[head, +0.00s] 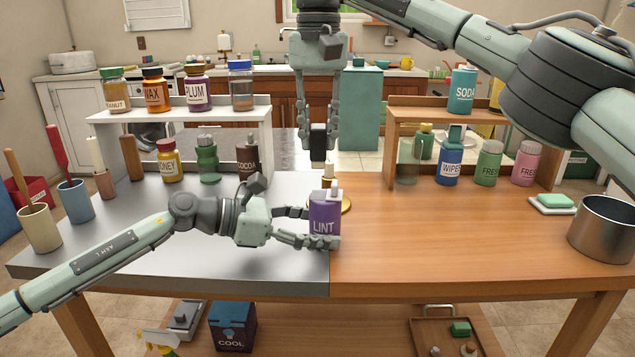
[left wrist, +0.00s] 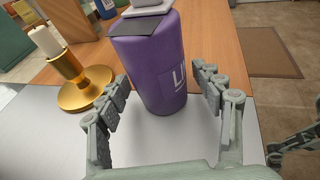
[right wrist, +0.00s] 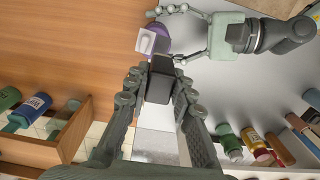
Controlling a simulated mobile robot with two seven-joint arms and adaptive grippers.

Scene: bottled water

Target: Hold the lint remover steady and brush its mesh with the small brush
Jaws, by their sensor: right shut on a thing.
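The lint remover is a purple cylinder (head: 325,215) lettered "LINT", upright near the seam between the grey and wooden tabletops. In the left wrist view the purple body (left wrist: 155,65) has a dark flat patch on top. My left gripper (head: 312,226) is open, with fingers on either side of it; gaps show in the left wrist view (left wrist: 160,95). My right gripper (head: 318,135) points down above it, shut on the dark-handled brush (right wrist: 160,78), whose pale tip faces down. A pale piece (right wrist: 148,42) shows by the purple top; I cannot tell what it belongs to.
A brass candle holder (left wrist: 85,88) with a white candle stands close behind the lint remover. Bottles and jars line the back shelves (head: 175,115). A steel pot (head: 602,228) stands at the far right. The front wooden tabletop (head: 440,235) is clear.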

